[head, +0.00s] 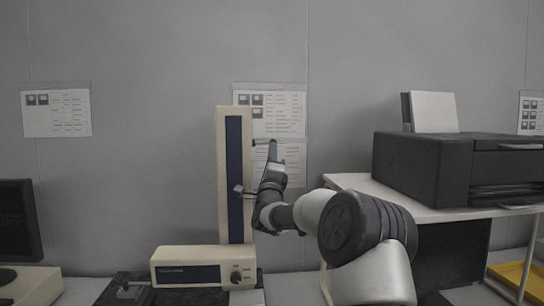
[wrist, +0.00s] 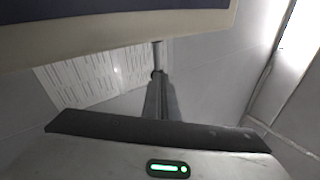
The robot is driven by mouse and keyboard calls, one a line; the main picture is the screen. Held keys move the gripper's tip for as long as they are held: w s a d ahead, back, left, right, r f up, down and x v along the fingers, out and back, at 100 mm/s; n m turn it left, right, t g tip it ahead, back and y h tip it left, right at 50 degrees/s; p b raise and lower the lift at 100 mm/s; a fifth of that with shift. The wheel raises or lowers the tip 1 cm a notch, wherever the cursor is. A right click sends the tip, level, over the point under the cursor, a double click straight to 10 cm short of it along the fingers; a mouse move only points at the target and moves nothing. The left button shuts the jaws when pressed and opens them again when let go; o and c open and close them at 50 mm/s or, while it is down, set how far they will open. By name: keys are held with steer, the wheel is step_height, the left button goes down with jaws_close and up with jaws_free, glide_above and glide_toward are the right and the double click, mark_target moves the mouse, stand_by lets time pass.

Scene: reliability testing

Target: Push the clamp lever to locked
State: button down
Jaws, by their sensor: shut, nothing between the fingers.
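A test stand has a cream column (head: 222,150) with a dark blue front strip, rising from a cream base box (head: 205,253) with a knob. A small grey metal part (head: 240,191) sits on the front of the column at mid-height. I cannot tell for sure which part is the clamp lever or how it is set. My gripper (head: 272,146) points up just right of the upper column. In the wrist view my gripper (wrist: 157,76) is shut and empty. A thin dark part (wrist: 157,52) shows at its tips, by the cream column edge (wrist: 100,48); contact is unclear.
A black printer (head: 425,165) stands on a white table (head: 345,184) at the right, beyond my arm. A dark monitor (head: 18,220) stands at the far left. Papers (head: 56,112) hang on the grey wall. Space left of the column is free.

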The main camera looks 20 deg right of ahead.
steer(key=shift+n+b, duration=0.3)
step_height(320, 180, up, 5)
steer(key=n+y, duration=0.4)
steer(key=n, duration=0.1)
steer(key=n+y, duration=0.4)
steer(key=n, duration=0.2)
steer(key=n+y, duration=0.4)
steer(key=n, duration=0.1)
steer(key=shift+a+t, duration=0.15)
steer(key=shift+t, duration=0.25)
steer(key=shift+f, duration=0.1)
